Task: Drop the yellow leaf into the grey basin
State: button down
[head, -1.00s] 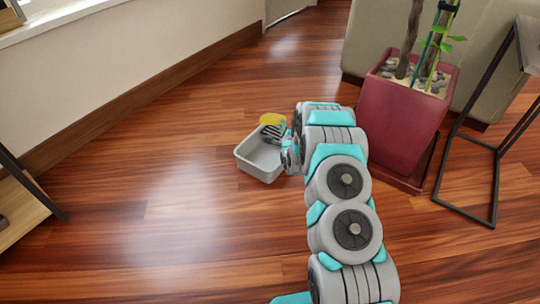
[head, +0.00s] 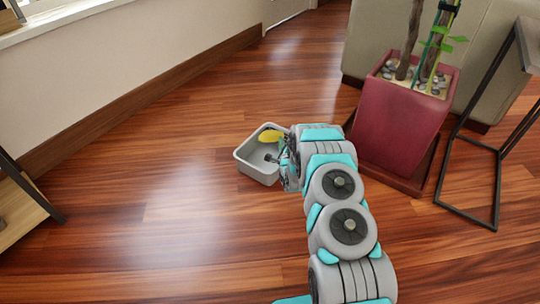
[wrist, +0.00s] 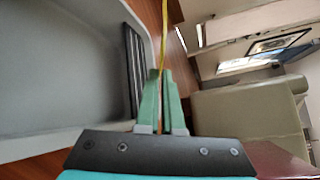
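The grey basin (head: 257,172) stands on the wooden floor, left of my arm, in the head view. The yellow leaf (head: 270,136) is over the far right part of the basin, near its rim. My gripper (head: 280,151) reaches to the basin's right side. In the wrist view the leaf (wrist: 164,32) shows edge-on as a thin yellow strip between the close-set green fingers of my gripper (wrist: 162,75). The basin's pale wall (wrist: 60,70) fills the left of that view. The fingers are beside the basin's rim there. I cannot tell the leaf's exact height above the basin.
A dark red planter (head: 397,125) with a plant stands right of my arm. A black-framed table (head: 496,150) is at the far right, and a wooden shelf (head: 22,208) at the left edge. The floor left and in front of the basin is clear.

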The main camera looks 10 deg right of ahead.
jog(key=c, duration=1)
grip_release()
jog(key=shift+s, duration=0.1)
jog(key=shift+s+r+p, duration=0.15)
jog(key=shift+s+r, duration=0.1)
jog(key=shift+s, duration=1)
jog(key=shift+s+r+p, duration=0.1)
jog(key=shift+s+r, duration=0.1)
jog(key=shift+s, duration=1.05)
jog(key=shift+s+r+p, duration=0.15)
jog(key=shift+s+r, duration=0.1)
jog(key=shift+s, duration=1)
jog(key=shift+r, duration=0.1)
